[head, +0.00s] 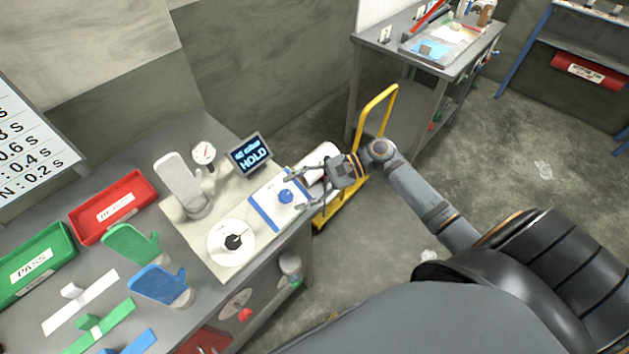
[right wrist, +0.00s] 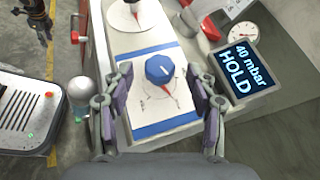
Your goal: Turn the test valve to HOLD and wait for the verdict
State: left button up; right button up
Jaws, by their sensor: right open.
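The test valve is a blue knob (head: 286,196) on a white plate with blue borders. My right gripper (head: 303,191) is open at the valve. In the right wrist view its fingers (right wrist: 160,103) stand apart on either side of the knob's near side; contact cannot be told. The display (head: 251,155) reads HOLD; in the right wrist view the display (right wrist: 243,68) reads "40 mbar HOLD". A dark part at that view's top left may be my left gripper (right wrist: 40,22).
A pale glove form (head: 182,182), a gauge (head: 204,152) and a white dial (head: 230,246) stand around the valve. Red (head: 113,207) and green PASS (head: 36,262) trays and coloured gloves lie left. A yellow trolley (head: 377,110) stands behind my right gripper.

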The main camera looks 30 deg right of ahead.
jog(key=v, duration=0.8)
jog(key=shift+d, duration=0.2)
jog(key=s+d+f+t+h, duration=0.1)
jog(key=s+d+f+h, duration=0.2)
jog(key=f, duration=0.8)
jog(key=s+d+f+h, duration=0.1)
jog(key=d+f+h, duration=0.35)
jog(key=f, duration=0.65)
jog(key=s+d+f+t+h, duration=0.1)
jog(key=s+d+f+h, duration=0.2)
jog(key=f, duration=0.8)
jog(key=s+f+n+g+h, duration=0.35)
jog(key=s+f+n, duration=0.35)
jog(key=s+f, duration=0.75)
jog(key=s+a+f+n+h, duration=0.1)
jog(key=s+a+f+n, duration=0.3)
jog(key=s+a+n, duration=0.3)
jog(key=s, duration=0.4)
jog(key=shift+n, duration=0.3)
